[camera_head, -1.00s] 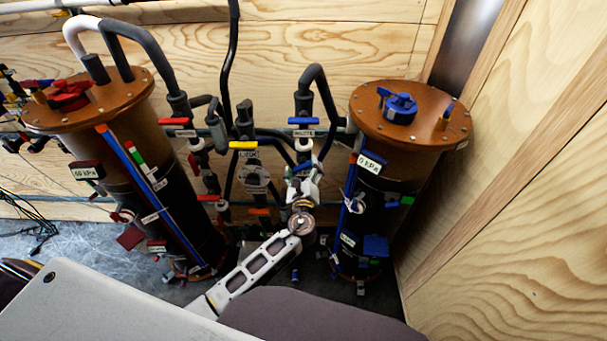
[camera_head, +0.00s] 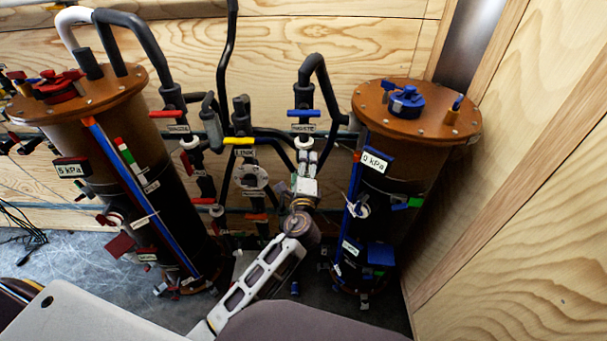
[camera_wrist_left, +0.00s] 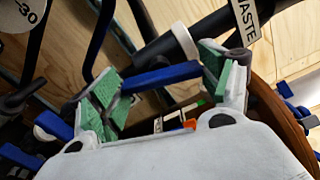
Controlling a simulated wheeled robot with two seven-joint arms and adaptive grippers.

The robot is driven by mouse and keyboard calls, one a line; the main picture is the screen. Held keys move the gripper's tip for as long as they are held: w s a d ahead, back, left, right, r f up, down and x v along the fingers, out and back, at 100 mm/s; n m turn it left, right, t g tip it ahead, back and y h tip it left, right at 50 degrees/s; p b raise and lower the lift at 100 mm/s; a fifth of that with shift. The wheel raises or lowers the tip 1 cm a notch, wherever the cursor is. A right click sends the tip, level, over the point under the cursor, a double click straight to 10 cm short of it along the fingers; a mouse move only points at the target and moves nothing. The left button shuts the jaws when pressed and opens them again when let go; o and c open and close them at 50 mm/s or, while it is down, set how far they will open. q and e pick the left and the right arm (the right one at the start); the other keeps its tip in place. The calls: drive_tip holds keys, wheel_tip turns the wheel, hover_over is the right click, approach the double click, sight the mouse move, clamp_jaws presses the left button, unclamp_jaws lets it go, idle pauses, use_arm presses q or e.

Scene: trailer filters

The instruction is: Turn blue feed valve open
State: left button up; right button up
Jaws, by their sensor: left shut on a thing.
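My left gripper (camera_head: 305,168) reaches up between the two columns, to the pipework below the blue valve handle (camera_head: 302,113) labelled WASTE. In the left wrist view its green-padded fingers (camera_wrist_left: 160,85) are on either side of a blue handle (camera_wrist_left: 162,77), which spans the gap between them. I take this handle to be the feed valve's; no feed label is readable. In the head view the gripper hides the gripped handle. The WASTE label (camera_wrist_left: 245,18) shows above it in the left wrist view. My right gripper is not in view.
The left column (camera_head: 85,90) has a red cap knob and a 5 kPa display (camera_head: 70,169). The right column (camera_head: 420,120) stands close to my gripper, with a blue cap knob and a 0 kPa display (camera_head: 375,161). A yellow LINK handle (camera_head: 239,141) is left of the gripper.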

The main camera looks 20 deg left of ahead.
use_arm(q)
drive_tip(key=shift+f+n+b, duration=0.15)
drive_tip(key=shift+n+b, duration=1)
drive_tip(key=shift+n, duration=0.35)
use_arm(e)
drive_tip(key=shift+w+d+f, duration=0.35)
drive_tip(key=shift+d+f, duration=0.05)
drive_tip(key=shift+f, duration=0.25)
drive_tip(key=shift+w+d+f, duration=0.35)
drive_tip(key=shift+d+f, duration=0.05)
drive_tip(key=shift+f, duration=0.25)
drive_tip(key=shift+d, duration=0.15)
use_arm(q)
drive_tip(key=o, duration=0.8)
drive_tip(key=shift+o, duration=1)
drive_tip(key=v, duration=1.2)
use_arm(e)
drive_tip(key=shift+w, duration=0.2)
